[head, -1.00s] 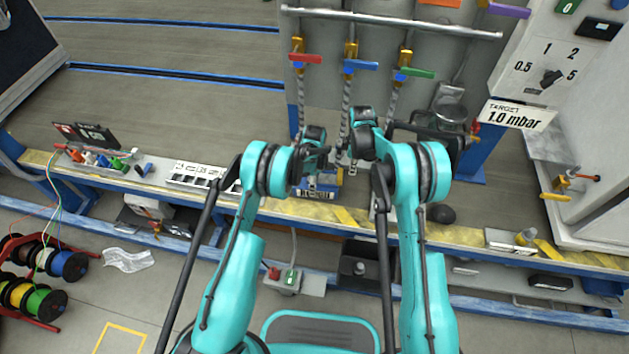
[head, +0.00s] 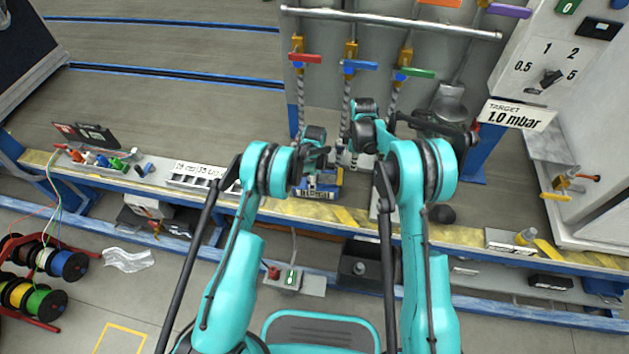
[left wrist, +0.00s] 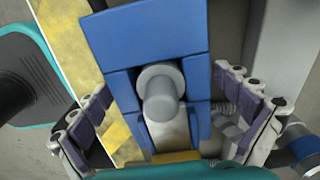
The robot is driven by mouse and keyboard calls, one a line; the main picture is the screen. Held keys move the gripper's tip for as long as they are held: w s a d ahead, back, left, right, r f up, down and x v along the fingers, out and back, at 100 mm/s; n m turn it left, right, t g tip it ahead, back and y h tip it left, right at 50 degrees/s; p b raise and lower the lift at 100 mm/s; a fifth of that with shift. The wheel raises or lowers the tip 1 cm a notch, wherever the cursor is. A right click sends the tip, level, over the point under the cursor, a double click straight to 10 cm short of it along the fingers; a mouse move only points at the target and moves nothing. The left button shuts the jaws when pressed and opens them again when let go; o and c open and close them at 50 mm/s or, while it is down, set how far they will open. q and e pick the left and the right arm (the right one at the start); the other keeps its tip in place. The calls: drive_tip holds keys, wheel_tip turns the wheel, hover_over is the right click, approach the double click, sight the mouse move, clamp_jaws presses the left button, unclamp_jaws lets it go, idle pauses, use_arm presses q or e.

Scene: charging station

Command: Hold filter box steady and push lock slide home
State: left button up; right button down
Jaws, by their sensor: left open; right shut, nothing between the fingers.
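The blue filter box (left wrist: 155,30) fills the middle of the left wrist view. A grey round knob (left wrist: 160,92) and a pale strip (left wrist: 172,138) sit in its central channel; they look like the lock slide, but how far it is pushed in I cannot tell. My left gripper (left wrist: 165,82) is open, with one finger on each side of the box and visible gaps. In the head view the box (head: 320,192) sits on the bench below my left gripper (head: 318,168), partly hidden by it. My right gripper (head: 345,155) is shut and empty, just right of and behind the box.
Hoses hang from red, blue (head: 360,66) and green valve handles behind the grippers. A dark pump-like device (head: 440,128) stands to the right. A pale tray (head: 190,178) and small coloured parts (head: 100,160) lie on the left of the bench.

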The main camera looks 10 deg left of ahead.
use_arm(q)
wheel_tip(320, 180, up, 12)
idle(0.5)
